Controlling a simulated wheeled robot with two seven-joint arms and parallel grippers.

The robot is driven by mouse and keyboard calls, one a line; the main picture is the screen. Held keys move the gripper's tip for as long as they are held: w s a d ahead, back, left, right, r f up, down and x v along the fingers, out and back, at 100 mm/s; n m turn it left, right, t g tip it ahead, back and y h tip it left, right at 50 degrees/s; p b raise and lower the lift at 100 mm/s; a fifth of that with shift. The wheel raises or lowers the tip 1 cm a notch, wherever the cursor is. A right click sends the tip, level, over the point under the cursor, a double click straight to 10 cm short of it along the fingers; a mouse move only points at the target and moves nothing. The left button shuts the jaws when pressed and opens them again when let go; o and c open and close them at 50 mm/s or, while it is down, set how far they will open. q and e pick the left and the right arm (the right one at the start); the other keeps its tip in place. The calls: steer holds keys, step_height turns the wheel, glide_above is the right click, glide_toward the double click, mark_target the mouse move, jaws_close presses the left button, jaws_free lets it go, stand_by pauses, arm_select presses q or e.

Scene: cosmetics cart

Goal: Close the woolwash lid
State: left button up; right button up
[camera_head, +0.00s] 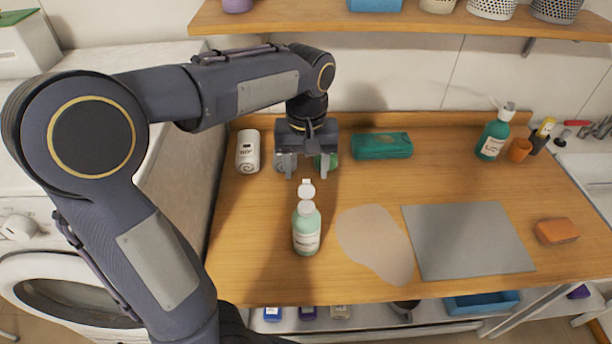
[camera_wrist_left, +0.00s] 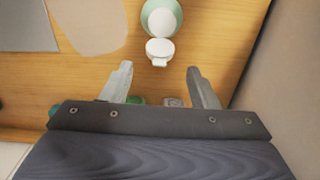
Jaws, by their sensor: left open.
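The woolwash is a pale green bottle (camera_head: 306,238) with a white label, standing upright on the wooden top. Its white flip lid (camera_head: 307,191) stands open, tipped to the far side, towards my left gripper. My left gripper (camera_head: 306,174) points down just behind the bottle, open and empty. In the left wrist view the bottle (camera_wrist_left: 177,12) is seen from above. Its open lid (camera_wrist_left: 160,48) lies between and just beyond the two fingertips (camera_wrist_left: 160,70), with no contact visible. My right gripper is not in view.
A white can (camera_head: 248,151) and partly hidden containers stand behind the bottle, near my gripper. A teal case (camera_head: 382,146) and a green pump bottle (camera_head: 491,141) stand at the back. A beige patch (camera_head: 375,243), grey mat (camera_head: 468,240) and orange sponge (camera_head: 556,231) lie right. A shelf (camera_head: 400,20) overhangs the back.

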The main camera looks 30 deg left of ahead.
mark_target(307, 180)
arm_select(q)
steer(key=shift+f, duration=2)
steer(key=shift+d, duration=0.1)
steer(key=c, duration=1)
